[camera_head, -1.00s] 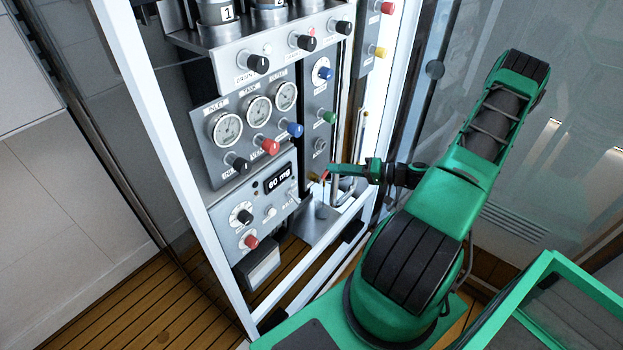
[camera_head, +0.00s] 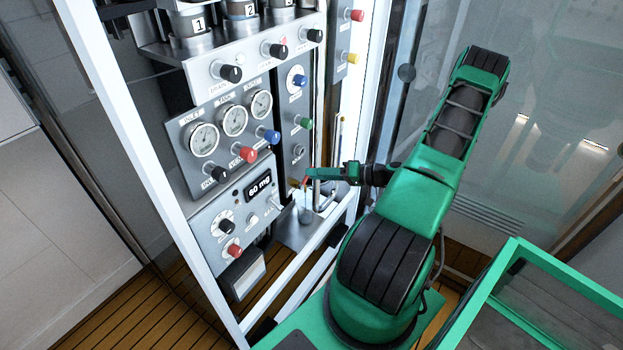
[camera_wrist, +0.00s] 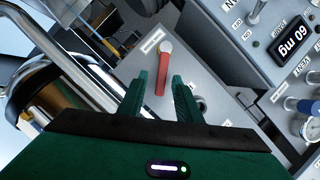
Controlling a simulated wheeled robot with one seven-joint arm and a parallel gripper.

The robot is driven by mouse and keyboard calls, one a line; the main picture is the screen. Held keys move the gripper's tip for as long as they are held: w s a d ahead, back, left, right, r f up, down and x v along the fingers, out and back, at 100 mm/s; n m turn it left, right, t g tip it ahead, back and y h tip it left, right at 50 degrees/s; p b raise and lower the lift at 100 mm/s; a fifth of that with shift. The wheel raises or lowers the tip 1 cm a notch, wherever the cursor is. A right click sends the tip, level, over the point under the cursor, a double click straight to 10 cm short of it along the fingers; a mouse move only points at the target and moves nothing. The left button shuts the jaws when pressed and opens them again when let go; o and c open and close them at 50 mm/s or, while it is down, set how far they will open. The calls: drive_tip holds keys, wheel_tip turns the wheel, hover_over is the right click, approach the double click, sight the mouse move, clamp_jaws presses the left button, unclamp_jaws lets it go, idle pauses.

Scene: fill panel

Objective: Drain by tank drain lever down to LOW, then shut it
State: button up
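The red lever (camera_wrist: 161,80) with a pale round pivot hangs from a grey panel face in the wrist view. A small label beside the pivot is too small to read. In the head view the lever (camera_head: 305,182) is a small red piece at the panel's lower right. My gripper (camera_wrist: 161,80) is open, with one green finger on each side of the lever's free end. I cannot tell whether either finger touches it. In the head view my gripper (camera_head: 311,174) reaches in from the right. No LOW mark is readable.
Bent metal pipes (camera_wrist: 80,72) run close to the left of my gripper in the wrist view. A display (camera_head: 258,187) reads 60 mg. Round gauges (camera_head: 234,120) and coloured knobs (camera_head: 243,154) fill the panel. A white frame post (camera_head: 140,150) stands to the left.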

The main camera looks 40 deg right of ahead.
drive_tip(key=v, duration=1)
drive_tip(key=shift+s+d, duration=0.2)
drive_tip(key=shift+s, duration=0.1)
drive_tip(key=shift+r, duration=0.1)
drive_tip(key=s+a+r+n+g+h, duration=0.1)
drive_tip(key=a+r+n+g+h, duration=0.1)
drive_tip(key=a+r+g, duration=0.8)
drive_tip(key=s+a+r+m+g+h, duration=0.3)
drive_tip(key=s+a+r+h, duration=0.2)
drive_tip(key=s+a+r, duration=0.4)
drive_tip(key=s+r, duration=0.4)
drive_tip(key=s, duration=0.1)
drive_tip(key=shift+r+h, duration=0.25)
drive_tip(key=shift+h, duration=0.15)
drive_tip(key=shift+s+a, duration=0.1)
drive_tip(key=shift+a, duration=0.05)
